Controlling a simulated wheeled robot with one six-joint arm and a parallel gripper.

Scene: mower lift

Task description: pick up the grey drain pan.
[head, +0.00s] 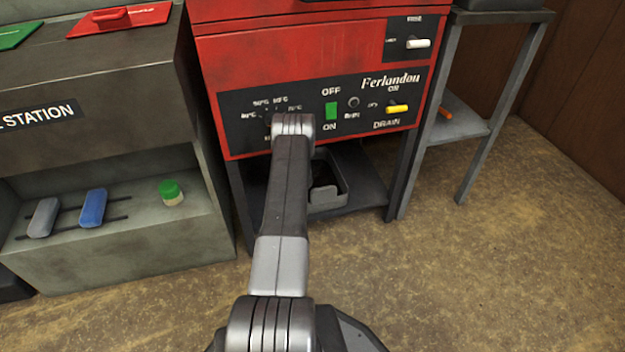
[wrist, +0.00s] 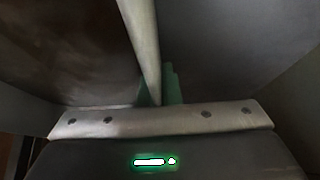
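The grey drain pan (head: 328,194) sits on the low shelf under the red machine in the head view. Its near corner shows, and the rest is hidden by my arm and the machine. In the head view my gripper is hidden behind my arm, which reaches down in front of the machine toward the pan. In the wrist view a pale grey edge (wrist: 141,40), which looks like the pan's rim, runs down to the green parts of my gripper (wrist: 160,88). Whether the fingers press on it or stand apart is not clear.
The red machine (head: 225,65) with its switch panel stands over the shelf (head: 367,192). A grey station (head: 120,240) with blue and grey blocks and a green-lidded jar (head: 172,193) is at left. A metal stand (head: 470,127) is at right. The front floor is clear.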

